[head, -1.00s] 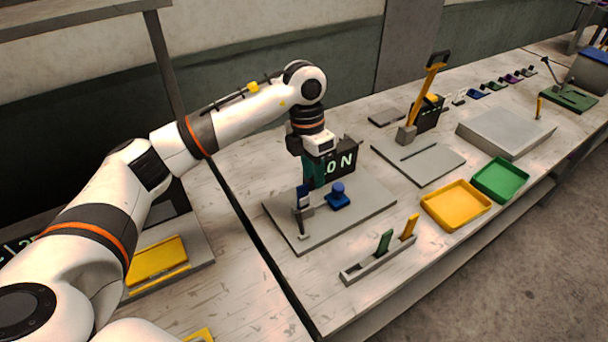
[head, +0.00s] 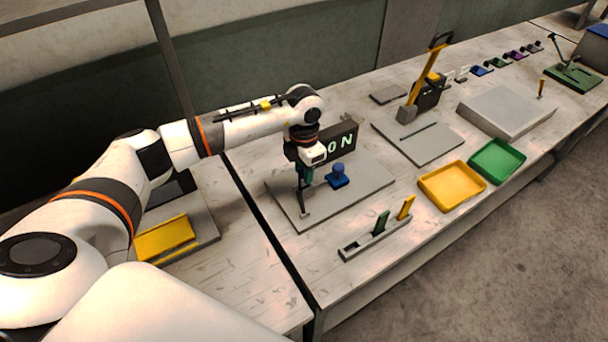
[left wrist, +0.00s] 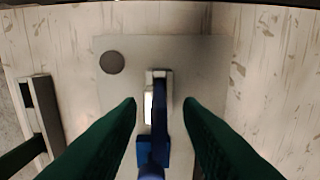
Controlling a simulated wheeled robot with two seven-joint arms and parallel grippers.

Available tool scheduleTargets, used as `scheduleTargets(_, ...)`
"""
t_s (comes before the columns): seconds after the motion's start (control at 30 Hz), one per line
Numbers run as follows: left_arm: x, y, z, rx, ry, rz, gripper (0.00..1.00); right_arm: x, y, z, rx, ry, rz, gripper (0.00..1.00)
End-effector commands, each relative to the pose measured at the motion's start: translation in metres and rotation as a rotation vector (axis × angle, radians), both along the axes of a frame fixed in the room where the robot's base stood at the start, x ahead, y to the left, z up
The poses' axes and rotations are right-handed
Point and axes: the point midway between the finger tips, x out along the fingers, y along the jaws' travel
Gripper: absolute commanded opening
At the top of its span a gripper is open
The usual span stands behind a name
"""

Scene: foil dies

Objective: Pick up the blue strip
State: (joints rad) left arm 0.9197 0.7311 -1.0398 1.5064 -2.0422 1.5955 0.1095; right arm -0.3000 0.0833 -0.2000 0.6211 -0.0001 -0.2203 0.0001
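My left gripper (head: 304,180) points down over the grey plate (head: 366,190), at a small upright grey fixture. In the left wrist view its green fingers (left wrist: 160,106) are open, one on each side of a dark blue upright piece, apparently the blue strip (left wrist: 160,98), with a gap on both sides. A white patch shows beside it. In the head view the gripper mostly hides the strip. A blue knobbed block (head: 337,177) stands on the plate just right of the gripper. My right gripper is not in view.
A black display (head: 340,142) stands behind. A yellow tray (head: 452,187) and a green tray (head: 497,161) lie to the right.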

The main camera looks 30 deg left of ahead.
Motion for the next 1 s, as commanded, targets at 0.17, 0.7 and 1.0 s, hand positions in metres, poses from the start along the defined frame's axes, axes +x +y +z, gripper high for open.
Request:
scheduleTargets(0.17,0.0,0.0,-0.012,0.001,0.001,0.0,0.33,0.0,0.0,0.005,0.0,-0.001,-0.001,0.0)
scheduleTargets(0.7,0.0,0.0,-0.012,0.0,0.0,-0.001,0.0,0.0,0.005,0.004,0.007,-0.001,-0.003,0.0)
scheduleTargets(1.0,0.001,0.0,-0.003,-0.001,-0.003,-0.001,0.0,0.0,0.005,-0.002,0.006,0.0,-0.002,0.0)
